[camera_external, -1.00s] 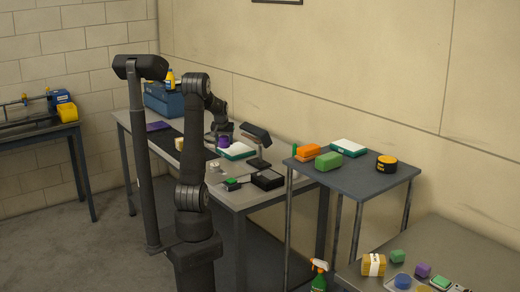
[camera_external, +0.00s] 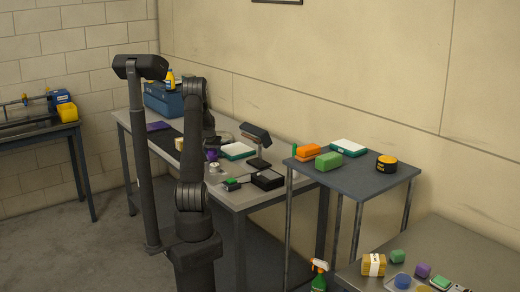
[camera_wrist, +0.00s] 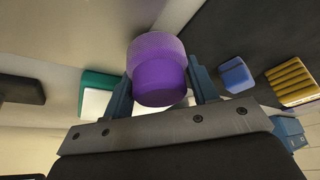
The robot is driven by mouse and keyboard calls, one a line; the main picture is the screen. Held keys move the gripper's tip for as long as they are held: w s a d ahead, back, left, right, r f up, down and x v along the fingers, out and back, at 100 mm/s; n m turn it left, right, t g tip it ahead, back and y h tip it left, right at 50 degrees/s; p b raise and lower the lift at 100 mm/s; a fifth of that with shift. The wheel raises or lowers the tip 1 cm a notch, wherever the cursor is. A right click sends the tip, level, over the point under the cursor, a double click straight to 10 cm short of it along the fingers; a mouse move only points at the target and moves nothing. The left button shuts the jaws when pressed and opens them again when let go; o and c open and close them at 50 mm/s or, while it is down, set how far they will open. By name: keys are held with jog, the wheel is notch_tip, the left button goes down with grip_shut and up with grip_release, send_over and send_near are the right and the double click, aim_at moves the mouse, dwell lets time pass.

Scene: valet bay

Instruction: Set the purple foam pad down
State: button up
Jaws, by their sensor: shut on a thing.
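The purple foam pad (camera_wrist: 159,72) is a round, stepped piece between the two blue-grey fingers in the wrist view. My gripper (camera_wrist: 158,85) is shut on it. In the external view the pad (camera_external: 212,155) shows as a small purple patch below my gripper (camera_external: 211,145), over the long grey bench (camera_external: 218,183). It is left of a white and teal case (camera_external: 238,150). I cannot tell whether the pad is touching the bench. My arm hides part of the bench around it.
A dark mat (camera_wrist: 235,40) lies beside the pad, with a blue block (camera_wrist: 235,74) and a ribbed yellow piece (camera_wrist: 292,80) there. A black box (camera_external: 267,179), a small green-topped item (camera_external: 231,183) and a dark lamp-like stand (camera_external: 255,133) are close on the bench. A blue toolbox (camera_external: 163,100) stands at the back.

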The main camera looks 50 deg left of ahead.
jog(key=shift+f, duration=0.15)
jog(key=shift+f, duration=0.1)
jog(key=o, duration=1)
jog(key=shift+c, duration=0.2)
jog(key=shift+r, duration=0.5)
jog(key=v, duration=1.1)
jog(key=shift+d+r, duration=0.15)
jog(key=shift+r, duration=0.05)
jog(key=shift+s, duration=0.1)
